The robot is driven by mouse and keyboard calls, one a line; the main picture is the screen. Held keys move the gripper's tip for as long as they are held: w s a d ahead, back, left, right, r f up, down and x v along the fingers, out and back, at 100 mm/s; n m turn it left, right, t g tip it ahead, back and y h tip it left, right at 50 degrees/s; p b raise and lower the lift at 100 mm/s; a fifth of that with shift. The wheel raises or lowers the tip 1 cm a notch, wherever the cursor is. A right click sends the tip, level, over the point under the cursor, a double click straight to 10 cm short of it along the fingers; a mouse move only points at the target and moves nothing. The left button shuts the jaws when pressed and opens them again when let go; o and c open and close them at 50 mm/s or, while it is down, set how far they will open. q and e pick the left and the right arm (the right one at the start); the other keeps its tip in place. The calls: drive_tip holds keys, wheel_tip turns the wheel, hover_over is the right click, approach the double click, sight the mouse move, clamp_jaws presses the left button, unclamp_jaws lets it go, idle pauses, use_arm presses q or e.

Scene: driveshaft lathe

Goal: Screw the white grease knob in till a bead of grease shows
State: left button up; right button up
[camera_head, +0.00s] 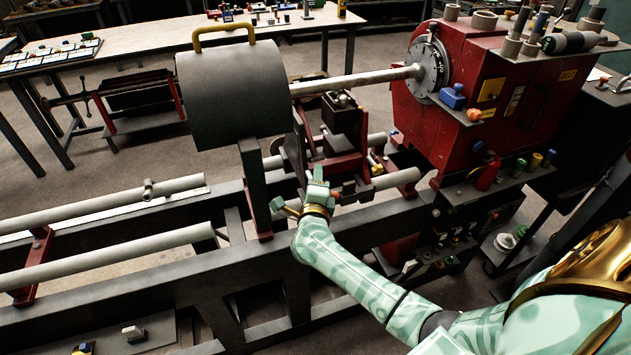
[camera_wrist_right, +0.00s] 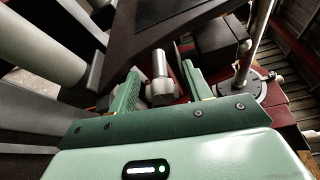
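My right gripper (camera_head: 312,193) is at the lathe carriage, below the lathe's long shaft. In the right wrist view its two green fingers (camera_wrist_right: 163,82) stand apart. A pale grey-white cylindrical knob (camera_wrist_right: 160,66) with a wider rounded end shows between them, with gaps visible on both sides. It may be the grease knob, but I cannot be sure. In the head view this part is hidden or too small to pick out. No bead of grease can be made out. My left gripper is in neither view.
The red headstock (camera_head: 480,95) with its dial holds the shaft (camera_head: 355,82). A grey cylindrical guard (camera_head: 235,95) with a yellow handle stands left of the carriage. Pale rails (camera_head: 110,255) run along the dark bed. A white-topped table (camera_head: 150,45) stands behind, across open floor.

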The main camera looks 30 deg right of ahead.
drive_tip(key=p+v, duration=0.2)
drive_tip(key=v, duration=1.4)
drive_tip(key=shift+r+p, duration=0.2)
drive_tip(key=shift+p, duration=0.15)
drive_tip(key=shift+s, duration=0.1)
drive_tip(key=a+f+n+t+y, duration=0.2)
drive_tip(key=a+f+n+y, duration=0.75)
drive_tip(key=f+n, duration=0.55)
drive_tip(key=s+f+n+g+y, duration=0.3)
drive_tip(key=s+f+n+g, duration=0.2)
drive_tip(key=s+f+n, duration=0.45)
drive_tip(key=s+d+f+n+g, duration=0.2)
drive_tip(key=s+f+g, duration=0.1)
drive_tip(key=s+f, duration=0.45)
drive_tip(key=s+d+f+n+g, duration=0.3)
drive_tip(key=s+f, duration=0.3)
drive_tip(key=s, duration=0.3)
drive_tip(key=s+d+f+g+h, duration=0.1)
drive_tip(key=s+d+g, duration=0.1)
drive_tip(key=s, duration=0.5)
drive_tip(key=s+d+f+n+g+h, duration=0.1)
drive_tip(key=s+d+f+g, duration=0.1)
drive_tip(key=s, duration=0.6)
drive_tip(key=shift+s+d+f, duration=0.2)
drive_tip(key=shift+s+d, duration=0.05)
drive_tip(key=shift+d, duration=0.45)
